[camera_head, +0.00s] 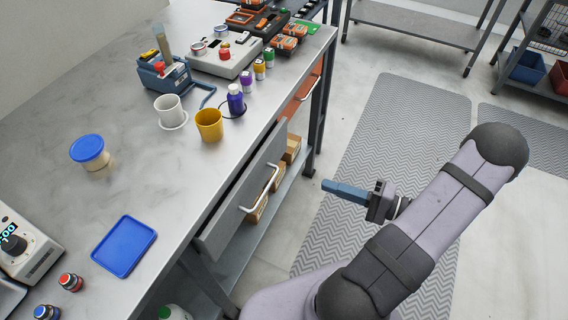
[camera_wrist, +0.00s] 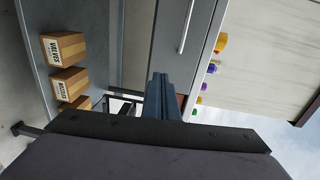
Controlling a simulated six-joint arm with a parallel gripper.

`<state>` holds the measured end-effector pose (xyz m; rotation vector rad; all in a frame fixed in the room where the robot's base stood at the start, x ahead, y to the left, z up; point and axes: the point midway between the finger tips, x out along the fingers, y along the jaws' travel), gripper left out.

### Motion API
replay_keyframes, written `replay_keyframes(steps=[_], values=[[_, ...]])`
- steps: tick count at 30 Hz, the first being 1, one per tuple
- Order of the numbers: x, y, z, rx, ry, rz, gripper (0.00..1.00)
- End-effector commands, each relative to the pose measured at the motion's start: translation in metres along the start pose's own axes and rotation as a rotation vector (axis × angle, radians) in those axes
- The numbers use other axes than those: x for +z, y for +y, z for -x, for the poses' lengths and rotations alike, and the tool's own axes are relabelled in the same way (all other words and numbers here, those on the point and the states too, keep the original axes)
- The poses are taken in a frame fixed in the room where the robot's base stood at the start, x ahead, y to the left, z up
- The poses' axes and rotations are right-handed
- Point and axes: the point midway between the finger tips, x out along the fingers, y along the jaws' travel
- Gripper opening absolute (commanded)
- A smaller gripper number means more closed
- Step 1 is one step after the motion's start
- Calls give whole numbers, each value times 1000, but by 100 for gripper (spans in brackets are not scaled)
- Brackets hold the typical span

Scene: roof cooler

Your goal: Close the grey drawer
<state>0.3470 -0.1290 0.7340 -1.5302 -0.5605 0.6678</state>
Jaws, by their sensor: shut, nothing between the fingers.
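The grey drawer (camera_head: 232,205) is under the front edge of the workbench, with a silver bar handle (camera_head: 262,189) on its front. Its front stands out from the bench edge, with a dark gap behind it, so it looks partly open. In the wrist view, the grey drawer front (camera_wrist: 168,48) and its handle (camera_wrist: 187,26) are ahead of my fingers. My gripper (camera_head: 325,184) has blue fingers pressed together and empty. It is to the right of the drawer front, apart from the handle, over the floor. The fingertips also show in the wrist view (camera_wrist: 160,76).
An orange drawer (camera_head: 301,88) is farther along the bench. Cardboard boxes (camera_wrist: 67,48) sit on the shelf below. The benchtop (camera_head: 50,120) holds a yellow cup (camera_head: 209,125), a white cup (camera_head: 168,108), a blue tray (camera_head: 124,247) and bottles. The floor mat (camera_head: 395,130) is clear.

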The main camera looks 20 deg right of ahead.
Motion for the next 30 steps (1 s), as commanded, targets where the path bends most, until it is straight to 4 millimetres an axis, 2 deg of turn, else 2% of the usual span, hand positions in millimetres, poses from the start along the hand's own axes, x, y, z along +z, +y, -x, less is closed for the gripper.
replay_keyframes(steps=[5,14,20,30], values=[[2,-20,1,-79,-7,-12,0],[1,-21,-7,-82,-7,-19,0],[2,-23,-31,-80,-10,-19,0],[3,-28,-92,-80,-11,-19,0]])
